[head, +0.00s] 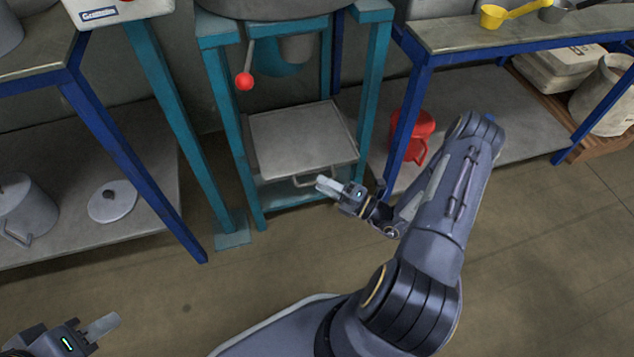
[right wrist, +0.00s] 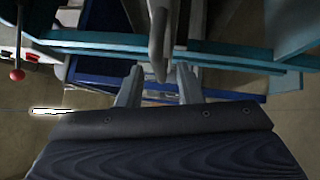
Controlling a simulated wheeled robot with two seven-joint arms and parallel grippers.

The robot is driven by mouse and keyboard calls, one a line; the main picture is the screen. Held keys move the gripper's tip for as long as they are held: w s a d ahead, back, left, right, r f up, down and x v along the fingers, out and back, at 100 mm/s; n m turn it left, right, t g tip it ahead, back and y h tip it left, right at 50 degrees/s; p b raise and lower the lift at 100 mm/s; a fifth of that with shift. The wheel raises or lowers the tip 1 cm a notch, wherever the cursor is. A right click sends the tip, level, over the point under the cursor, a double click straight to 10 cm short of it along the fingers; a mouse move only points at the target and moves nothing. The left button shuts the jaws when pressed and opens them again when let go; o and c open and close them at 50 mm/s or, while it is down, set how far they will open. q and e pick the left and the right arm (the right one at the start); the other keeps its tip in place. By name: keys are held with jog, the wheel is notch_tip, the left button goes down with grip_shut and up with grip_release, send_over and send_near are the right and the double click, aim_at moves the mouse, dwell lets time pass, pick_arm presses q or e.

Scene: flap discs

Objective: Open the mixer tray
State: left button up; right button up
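The mixer tray (head: 302,139) is a flat grey metal tray in the teal mixer frame (head: 378,60), with a bar handle (head: 302,182) on its front. My right gripper (head: 326,186) is at the right part of this handle in the head view. In the right wrist view, the fingers of my right gripper (right wrist: 157,84) are spread apart, and the grey handle (right wrist: 158,45) shows between them with gaps on both sides. My left gripper (head: 104,326) is low at the left, far from the tray; its finger gap cannot be made out.
A red-knobbed lever (head: 244,81) hangs above the tray. A blue-legged bench (head: 93,120) stands left, with a pot (head: 20,207) and a lid (head: 112,202) on its lower shelf. A red container (head: 415,137) is right of the mixer. The floor in front is free.

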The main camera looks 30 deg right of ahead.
jog(key=shift+x, duration=1.3)
grip_shut()
